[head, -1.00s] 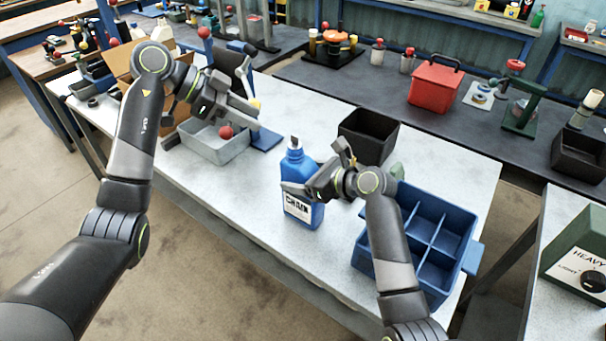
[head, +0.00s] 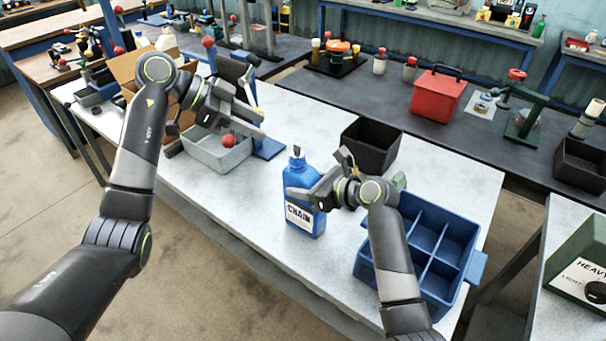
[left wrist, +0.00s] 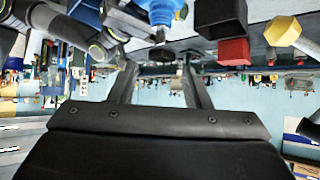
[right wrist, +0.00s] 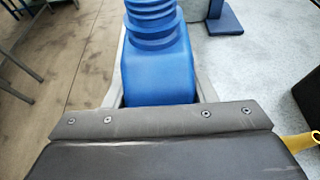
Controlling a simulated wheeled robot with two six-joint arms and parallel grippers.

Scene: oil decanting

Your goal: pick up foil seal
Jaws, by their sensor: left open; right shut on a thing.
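A blue bottle labelled CHAIN (head: 304,208) stands upright near the middle of the white table. A small pale, greyish piece (head: 297,151) shows at its mouth; it may be the foil seal, but it is too small to tell. My right gripper (head: 308,192) is shut around the bottle's body, which fills the right wrist view (right wrist: 158,75). My left gripper (head: 260,127) is open and empty, above and left of the bottle, apart from it.
A blue divided crate (head: 425,240) is right of the bottle, with a black bin (head: 372,150) behind it. A grey tray (head: 222,157) with a red ball (head: 229,141) lies below my left gripper. The white table (head: 250,200) is clear left of the bottle.

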